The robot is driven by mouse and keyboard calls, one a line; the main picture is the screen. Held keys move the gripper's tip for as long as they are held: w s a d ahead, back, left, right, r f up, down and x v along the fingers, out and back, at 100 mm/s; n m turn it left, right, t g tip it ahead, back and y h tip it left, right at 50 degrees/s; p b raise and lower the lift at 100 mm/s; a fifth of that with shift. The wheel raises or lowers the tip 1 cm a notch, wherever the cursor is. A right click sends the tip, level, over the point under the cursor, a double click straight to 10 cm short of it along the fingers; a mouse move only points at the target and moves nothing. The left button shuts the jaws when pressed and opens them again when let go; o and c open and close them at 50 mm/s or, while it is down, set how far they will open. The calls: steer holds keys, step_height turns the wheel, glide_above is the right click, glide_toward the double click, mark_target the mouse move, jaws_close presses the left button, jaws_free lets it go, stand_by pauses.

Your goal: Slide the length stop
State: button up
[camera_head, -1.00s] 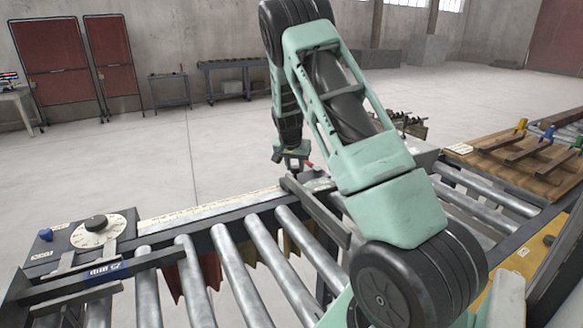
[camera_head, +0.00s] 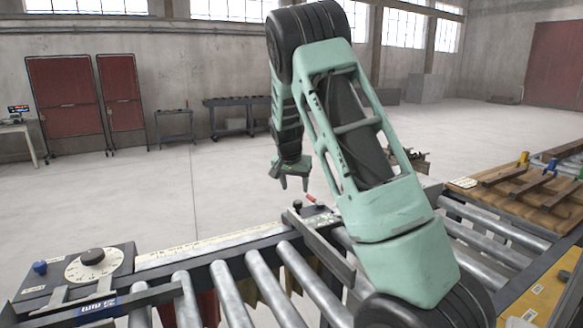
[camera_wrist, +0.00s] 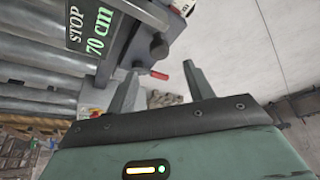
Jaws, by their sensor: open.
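The length stop (camera_head: 322,243) is a dark bar lying across the rollers, with a black knob and a red-tipped lever (camera_head: 310,198) at its rail end. In the wrist view the stop's plate (camera_wrist: 92,38) reads "STOP 70 cm", with a black knob (camera_wrist: 158,47) and the red handle (camera_wrist: 159,75) beside it. My gripper (camera_head: 293,184) is open and empty, above and behind the stop's rail end, apart from it. In the wrist view my gripper's fingers (camera_wrist: 162,88) stand spread, with the red handle seen between and beyond them.
The pale scale rail (camera_head: 200,243) runs along the roller conveyor (camera_head: 230,290). A dial panel (camera_head: 95,262) with a blue knob (camera_head: 40,268) stands at its left end. A wooden rack (camera_head: 510,185) with coloured clamps is at the right. The floor behind the rail is open.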

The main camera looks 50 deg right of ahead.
steer(key=b+v, duration=0.1)
steer(key=v, duration=0.9)
steer(key=shift+a+f, duration=0.1)
steer(key=shift+a, duration=0.05)
